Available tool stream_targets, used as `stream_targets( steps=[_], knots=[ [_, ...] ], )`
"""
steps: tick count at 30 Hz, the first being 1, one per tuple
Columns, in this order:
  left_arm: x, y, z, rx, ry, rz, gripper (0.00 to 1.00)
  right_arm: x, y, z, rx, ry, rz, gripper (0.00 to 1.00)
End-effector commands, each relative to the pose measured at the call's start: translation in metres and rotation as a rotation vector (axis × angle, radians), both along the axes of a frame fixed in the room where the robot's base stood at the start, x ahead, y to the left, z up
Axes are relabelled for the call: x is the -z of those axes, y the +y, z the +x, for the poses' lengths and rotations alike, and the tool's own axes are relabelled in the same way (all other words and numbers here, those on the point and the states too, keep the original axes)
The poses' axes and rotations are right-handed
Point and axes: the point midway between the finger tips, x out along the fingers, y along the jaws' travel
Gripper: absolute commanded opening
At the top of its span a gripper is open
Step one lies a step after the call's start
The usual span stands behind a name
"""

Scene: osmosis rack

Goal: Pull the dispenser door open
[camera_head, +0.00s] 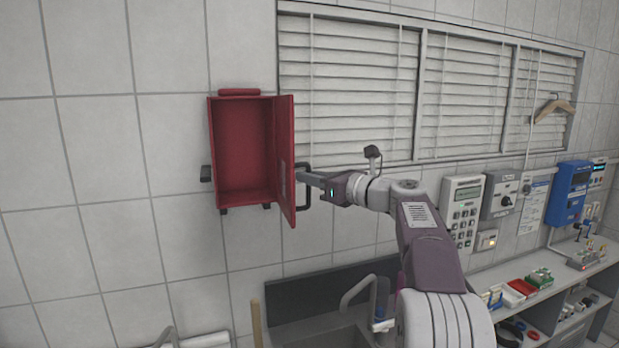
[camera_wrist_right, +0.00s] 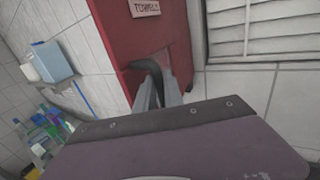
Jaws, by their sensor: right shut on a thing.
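The red dispenser (camera_head: 243,150) is fixed to the tiled wall, and its inside shows empty. Its door (camera_head: 284,150) is hinged on the right side and stands swung out from the box. A dark handle (camera_head: 303,188) sits on the door's outer face. My right gripper (camera_head: 306,178) is at the handle from the right and is shut on it. In the right wrist view, the gripper fingers (camera_wrist_right: 158,95) close around the dark handle (camera_wrist_right: 145,67), below a "TOWELS" label (camera_wrist_right: 145,7) on the red door. My left gripper is not in view.
A window with white blinds (camera_head: 350,90) is right of the dispenser. A sink with a tap (camera_head: 356,290) lies below my right arm. A counter (camera_head: 500,310) with small items and wall devices (camera_head: 465,205) stands at the right. The wall left of the dispenser is clear.

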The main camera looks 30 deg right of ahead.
Motion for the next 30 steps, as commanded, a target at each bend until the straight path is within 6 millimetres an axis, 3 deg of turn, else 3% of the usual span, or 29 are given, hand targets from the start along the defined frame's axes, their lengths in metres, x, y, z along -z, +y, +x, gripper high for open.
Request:
stream_targets(
  steps=[3,4,14,24,30],
  knots=[
    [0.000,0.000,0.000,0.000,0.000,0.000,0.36,-0.004,0.001,0.000,0.000,-0.007,0.001,0.00],
    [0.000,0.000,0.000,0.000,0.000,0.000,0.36,-0.004,0.001,0.000,0.000,-0.006,0.000,0.21],
    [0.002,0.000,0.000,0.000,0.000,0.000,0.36,-0.001,0.000,-0.002,0.000,-0.003,0.000,0.21],
    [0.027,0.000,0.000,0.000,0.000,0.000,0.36,0.001,-0.026,-0.064,0.003,-0.004,-0.002,0.21],
    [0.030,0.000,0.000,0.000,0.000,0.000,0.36,0.000,-0.032,-0.082,0.000,-0.003,-0.001,0.21]
  ],
)
